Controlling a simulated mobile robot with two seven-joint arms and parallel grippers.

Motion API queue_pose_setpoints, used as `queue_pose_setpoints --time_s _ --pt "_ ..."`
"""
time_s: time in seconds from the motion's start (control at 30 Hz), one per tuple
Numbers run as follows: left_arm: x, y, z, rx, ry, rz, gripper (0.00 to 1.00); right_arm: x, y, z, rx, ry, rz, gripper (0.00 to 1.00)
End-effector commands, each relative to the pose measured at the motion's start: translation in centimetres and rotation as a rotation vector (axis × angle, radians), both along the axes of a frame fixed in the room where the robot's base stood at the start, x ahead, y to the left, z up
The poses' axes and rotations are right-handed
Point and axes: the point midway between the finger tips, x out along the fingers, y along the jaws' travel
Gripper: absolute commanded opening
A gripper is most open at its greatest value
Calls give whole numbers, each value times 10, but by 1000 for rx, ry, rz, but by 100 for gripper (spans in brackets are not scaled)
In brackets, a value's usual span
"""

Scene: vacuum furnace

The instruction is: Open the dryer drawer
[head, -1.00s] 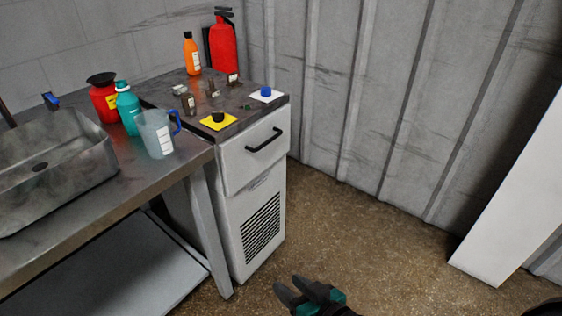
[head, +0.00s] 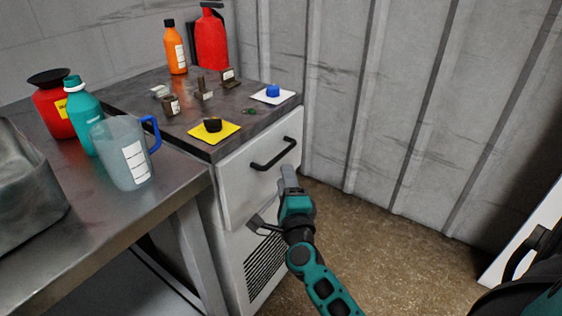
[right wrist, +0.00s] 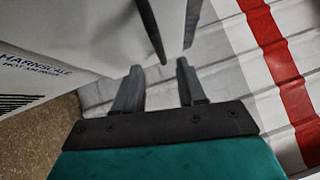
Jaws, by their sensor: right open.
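The dryer is a white cabinet with a drawer (head: 245,180) shut at its top. A black bar handle (head: 273,153) runs across the drawer front. My right gripper (head: 289,180) is just in front of and below the handle's right part, apart from it in the head view. In the right wrist view my right gripper (right wrist: 157,76) has its two fingers spread with nothing between them. The dark handle (right wrist: 152,28) shows just beyond the fingertips, beside the white drawer front. My left gripper is not in view.
On the dryer top are a yellow mat (head: 226,132), a white mat (head: 272,98), small brown jars, an orange bottle (head: 176,48) and a red extinguisher (head: 211,40). A steel bench (head: 150,215) with a jug (head: 123,158) stands left. Floor (head: 385,240) is clear at right.

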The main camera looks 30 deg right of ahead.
Motion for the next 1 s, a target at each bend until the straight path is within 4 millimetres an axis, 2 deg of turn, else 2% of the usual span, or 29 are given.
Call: queue_pose_setpoints --time_s 0.03,0.2,0.4,0.8,1.0 --pt "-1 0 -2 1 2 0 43 11 -4 2 0 -3 0 40" --pt "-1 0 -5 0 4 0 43 38 -16 6 -1 -1 1 40" --pt "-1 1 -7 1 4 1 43 58 -24 8 -2 1 2 40" --pt "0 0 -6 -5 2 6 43 63 -27 9 -2 2 2 40" --pt "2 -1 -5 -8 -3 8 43 63 -26 9 -2 2 2 21"
